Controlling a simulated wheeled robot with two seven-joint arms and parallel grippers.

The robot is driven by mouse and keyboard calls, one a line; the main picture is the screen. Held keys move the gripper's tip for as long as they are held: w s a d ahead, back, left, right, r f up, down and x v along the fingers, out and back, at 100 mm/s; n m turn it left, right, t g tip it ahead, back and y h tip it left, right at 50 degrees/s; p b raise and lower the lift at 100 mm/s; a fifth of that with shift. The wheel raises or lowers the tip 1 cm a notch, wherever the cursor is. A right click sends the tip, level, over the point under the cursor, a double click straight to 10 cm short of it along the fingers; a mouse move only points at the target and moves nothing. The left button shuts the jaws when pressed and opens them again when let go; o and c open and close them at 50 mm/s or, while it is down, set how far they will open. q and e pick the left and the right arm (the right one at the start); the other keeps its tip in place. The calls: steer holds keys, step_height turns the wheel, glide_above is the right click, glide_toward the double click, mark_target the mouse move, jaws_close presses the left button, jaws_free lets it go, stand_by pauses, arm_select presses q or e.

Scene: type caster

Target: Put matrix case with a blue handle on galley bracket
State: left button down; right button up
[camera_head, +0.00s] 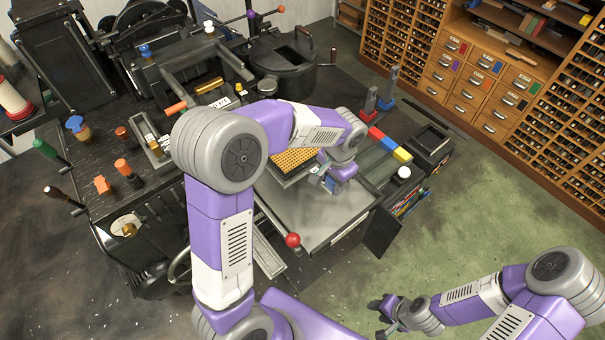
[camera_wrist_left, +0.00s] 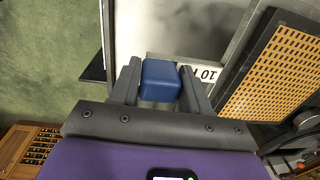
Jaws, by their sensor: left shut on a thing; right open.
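My left gripper (camera_head: 330,178) is over the pale flat plate of the machine. In the left wrist view its fingers are shut on a blue block-shaped handle (camera_wrist_left: 160,80). A white label with black digits (camera_wrist_left: 205,74) shows right beside the handle. The body of the case is mostly hidden behind the handle and fingers. A dark-framed panel with a brass-coloured grid (camera_wrist_left: 275,75) lies to the right, and it also shows in the head view (camera_head: 292,160). I cannot tell which part is the galley bracket. My right gripper (camera_head: 385,312) is open and empty, low over the floor.
A red ball knob (camera_head: 292,240) stands at the plate's front edge. Red, blue and yellow blocks (camera_head: 388,143) line the right side. Several coloured-handled levers (camera_head: 125,168) stand at the left. Wooden drawer cabinets (camera_head: 480,85) fill the back right. The green floor (camera_head: 480,190) is clear.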

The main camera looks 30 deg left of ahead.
arm_select(q)
step_height(320, 180, down, 10)
steer(key=shift+w+b, duration=0.15)
steer(key=shift+b, duration=0.6)
steer(key=shift+f, duration=0.1)
steer(key=c, duration=0.5)
jaws_free()
